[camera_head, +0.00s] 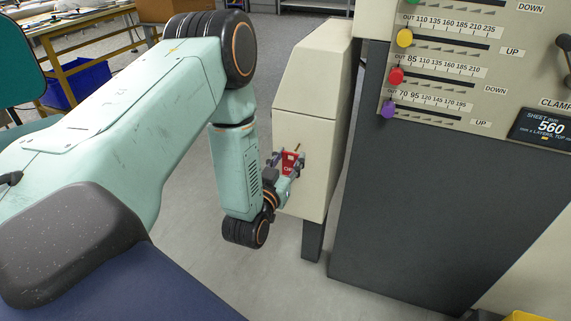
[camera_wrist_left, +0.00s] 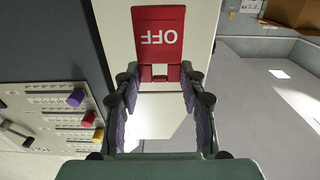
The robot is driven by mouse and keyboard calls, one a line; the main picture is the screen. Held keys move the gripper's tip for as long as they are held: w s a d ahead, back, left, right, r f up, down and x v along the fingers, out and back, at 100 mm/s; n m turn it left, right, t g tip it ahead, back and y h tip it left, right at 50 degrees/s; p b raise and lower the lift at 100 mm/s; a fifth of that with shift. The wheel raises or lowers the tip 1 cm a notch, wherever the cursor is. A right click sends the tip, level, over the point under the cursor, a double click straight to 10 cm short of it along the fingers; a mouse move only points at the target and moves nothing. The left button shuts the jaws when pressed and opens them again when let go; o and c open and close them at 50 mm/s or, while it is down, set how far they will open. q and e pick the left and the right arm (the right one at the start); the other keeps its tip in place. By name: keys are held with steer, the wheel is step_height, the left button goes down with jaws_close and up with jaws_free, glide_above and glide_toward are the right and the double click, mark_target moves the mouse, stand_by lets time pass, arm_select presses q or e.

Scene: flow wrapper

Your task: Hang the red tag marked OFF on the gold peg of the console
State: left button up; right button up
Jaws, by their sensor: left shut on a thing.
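The red tag (camera_head: 288,168) marked OFF is held by my left gripper (camera_head: 291,172) in front of the cream console (camera_head: 309,115). In the left wrist view the tag (camera_wrist_left: 158,32) reads upside down. The fingertips of my left gripper (camera_wrist_left: 160,78) are shut on its narrow end, which has a small opening. A small gold-brown piece (camera_head: 298,148), apparently the gold peg, shows just above the tag in the head view. I cannot tell whether the tag touches it. The peg cannot be made out in the left wrist view. My right gripper is not in view.
A control panel with coloured knobs (camera_head: 396,76) stands at the right above a dark grey cabinet (camera_head: 400,200). A small display (camera_head: 545,128) is at the far right. A yellow-framed table (camera_head: 75,45) and a blue bin (camera_head: 80,85) are at the back left. Grey floor lies between.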

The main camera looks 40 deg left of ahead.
arm_select(q)
steer(key=shift+b+x, duration=0.75)
steer(key=shift+x, duration=1.25)
steer(key=shift+w+a+f, duration=0.15)
steer(key=shift+w+f, duration=0.1)
steer(key=shift+w, duration=0.2)
steer(key=o, duration=1.2)
steer(key=v, duration=1.2)
